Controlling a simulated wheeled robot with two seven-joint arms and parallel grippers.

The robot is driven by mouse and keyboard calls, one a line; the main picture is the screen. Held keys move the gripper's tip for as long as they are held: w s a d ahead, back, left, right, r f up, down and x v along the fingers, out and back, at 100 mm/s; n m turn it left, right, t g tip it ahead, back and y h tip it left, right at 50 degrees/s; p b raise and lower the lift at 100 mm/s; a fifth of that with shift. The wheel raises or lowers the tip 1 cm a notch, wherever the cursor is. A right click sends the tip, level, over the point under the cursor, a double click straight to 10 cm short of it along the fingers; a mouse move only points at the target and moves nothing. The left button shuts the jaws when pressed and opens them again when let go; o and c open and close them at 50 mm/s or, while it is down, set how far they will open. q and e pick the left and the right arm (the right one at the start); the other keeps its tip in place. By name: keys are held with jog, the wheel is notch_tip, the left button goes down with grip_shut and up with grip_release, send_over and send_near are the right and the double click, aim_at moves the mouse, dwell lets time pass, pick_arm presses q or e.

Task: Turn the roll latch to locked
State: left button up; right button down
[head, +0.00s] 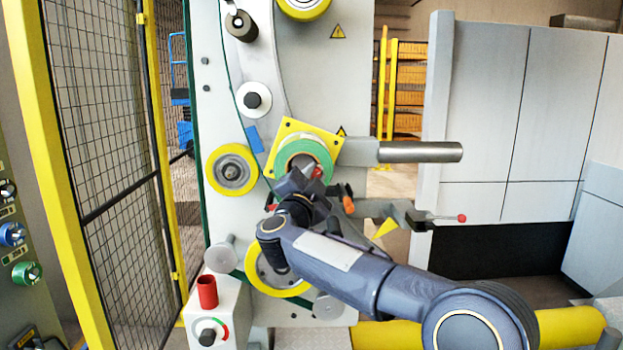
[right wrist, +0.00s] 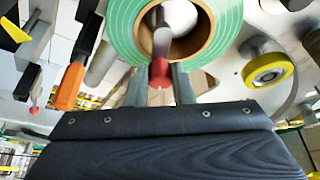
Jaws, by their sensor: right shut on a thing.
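The green roll (head: 305,153) sits on its spindle in front of a yellow square plate (head: 283,131) on the machine's face. The roll latch is a grey lever with a red tip (head: 317,172) at the roll's centre. In the right wrist view the latch's red tip (right wrist: 160,72) lies between the two fingers of my right gripper (right wrist: 160,88), and the lever runs up into the roll's core (right wrist: 190,45). My right gripper (head: 305,178) is shut on the latch, close in front of the roll (right wrist: 122,30). My left gripper is not in view.
A yellow-rimmed wheel (head: 232,170) is left of the roll. A grey bar (head: 420,152) sticks out to the right. Below it, an arm with a red-knobbed lever (head: 462,218) and an orange handle (head: 348,205) are near my right arm.

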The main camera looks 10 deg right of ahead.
notch_tip(320, 180, down, 3)
jog(key=m+g, duration=0.1)
jog(key=m, duration=0.3)
jog(key=m+g, duration=0.2)
jog(key=m, duration=0.2)
jog(key=m+g+y+p, duration=0.1)
jog(key=m, duration=0.3)
jog(key=shift+f, duration=0.1)
jog(key=shift+a+g, duration=0.1)
jog(key=shift+g, duration=0.2)
jog(key=c, duration=1.3)
grip_release()
jog(key=shift+o, duration=0.2)
jog(key=b+v, duration=0.2)
jog(key=v, duration=0.5)
jog(key=shift+s+a, duration=0.15)
jog(key=shift+s, duration=0.2)
